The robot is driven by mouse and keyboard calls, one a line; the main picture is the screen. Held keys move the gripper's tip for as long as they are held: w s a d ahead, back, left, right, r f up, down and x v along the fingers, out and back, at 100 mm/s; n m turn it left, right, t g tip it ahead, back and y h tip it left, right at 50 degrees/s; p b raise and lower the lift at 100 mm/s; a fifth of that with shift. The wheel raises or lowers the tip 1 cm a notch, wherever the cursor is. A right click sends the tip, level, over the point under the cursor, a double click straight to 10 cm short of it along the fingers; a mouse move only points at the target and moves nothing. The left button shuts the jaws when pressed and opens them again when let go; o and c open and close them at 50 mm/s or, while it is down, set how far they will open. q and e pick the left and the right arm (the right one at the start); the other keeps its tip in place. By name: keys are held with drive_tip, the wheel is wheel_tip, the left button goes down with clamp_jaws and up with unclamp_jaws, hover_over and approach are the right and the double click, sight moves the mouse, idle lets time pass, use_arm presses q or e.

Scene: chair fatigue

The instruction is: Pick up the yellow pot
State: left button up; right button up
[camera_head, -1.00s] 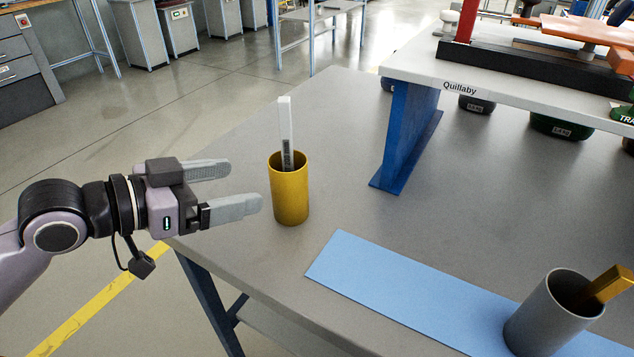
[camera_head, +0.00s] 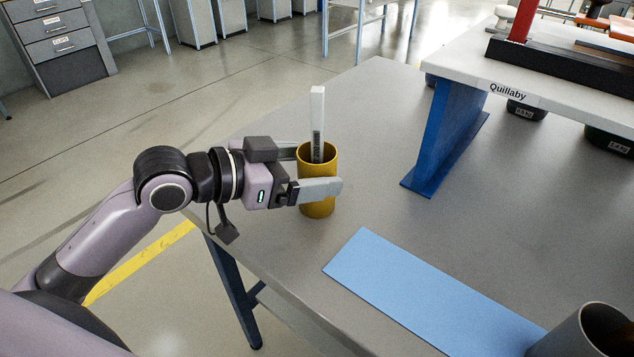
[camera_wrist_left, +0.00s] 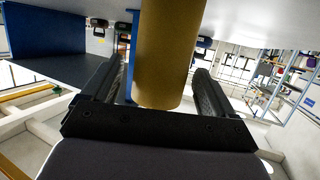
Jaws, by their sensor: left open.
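The yellow pot (camera_head: 317,208) stands upright on the grey table, with a white bar (camera_head: 317,125) sticking up out of it. My left gripper (camera_head: 318,172) is open, with one finger on the near side of the pot and the other behind it, mostly hidden. In the left wrist view the pot (camera_wrist_left: 166,55) stands between the two fingers (camera_wrist_left: 160,85), with a gap visible on each side. My right gripper is not in view.
A blue mat (camera_head: 420,290) lies on the table (camera_head: 390,130) in front of the pot. A grey pot (camera_head: 590,335) is at the lower right corner. A raised white platform on a blue leg (camera_head: 445,135) stands to the right.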

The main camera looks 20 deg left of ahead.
use_arm(q)
drive_tip(key=shift+x, duration=0.85)
drive_tip(key=c, duration=1.1)
